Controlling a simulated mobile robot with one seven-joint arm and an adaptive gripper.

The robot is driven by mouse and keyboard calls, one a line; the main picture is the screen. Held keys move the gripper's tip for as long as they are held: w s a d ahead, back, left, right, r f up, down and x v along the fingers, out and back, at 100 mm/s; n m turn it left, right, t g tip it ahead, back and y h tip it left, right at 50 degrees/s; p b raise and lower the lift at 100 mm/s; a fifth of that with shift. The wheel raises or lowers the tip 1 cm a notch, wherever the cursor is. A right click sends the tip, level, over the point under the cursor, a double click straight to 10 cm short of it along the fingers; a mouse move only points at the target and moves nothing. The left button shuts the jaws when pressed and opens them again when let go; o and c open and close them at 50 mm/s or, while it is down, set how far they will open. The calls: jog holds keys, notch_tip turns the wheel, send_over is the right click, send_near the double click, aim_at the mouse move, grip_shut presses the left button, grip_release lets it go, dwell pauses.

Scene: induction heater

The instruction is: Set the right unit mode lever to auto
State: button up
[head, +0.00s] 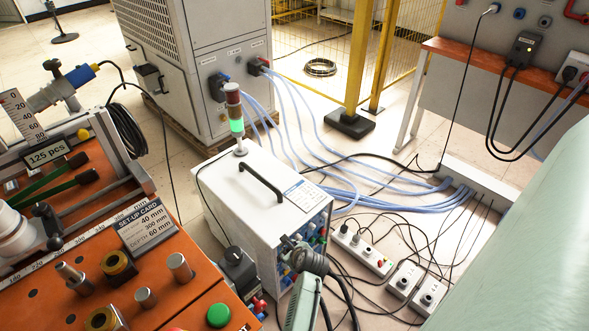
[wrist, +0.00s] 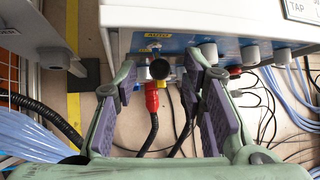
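The white heater unit (head: 255,185) stands on the floor in the middle of the head view, with a black top handle and a stack light lit green. Its control panel faces right and is partly hidden by my gripper (head: 305,258). In the wrist view, my gripper (wrist: 165,80) is open, with a purple-padded finger on each side. A dark round knob end (wrist: 159,69), probably the mode lever, lies between the fingertips, with a visible gap to each finger. A yellow label (wrist: 158,38) is on the panel above it. I cannot tell the lever's setting.
A red plug (wrist: 151,96) with a black cable hangs just below the knob. Other pale knobs (wrist: 250,54) are to the right. Power strips (head: 361,248) and loose cables cover the floor beside the unit. An orange bench (head: 60,285) stands close on the left.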

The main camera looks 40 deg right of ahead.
jog(key=v, duration=1)
jog(key=shift+s+r, duration=0.3)
jog(key=shift+s, duration=0.1)
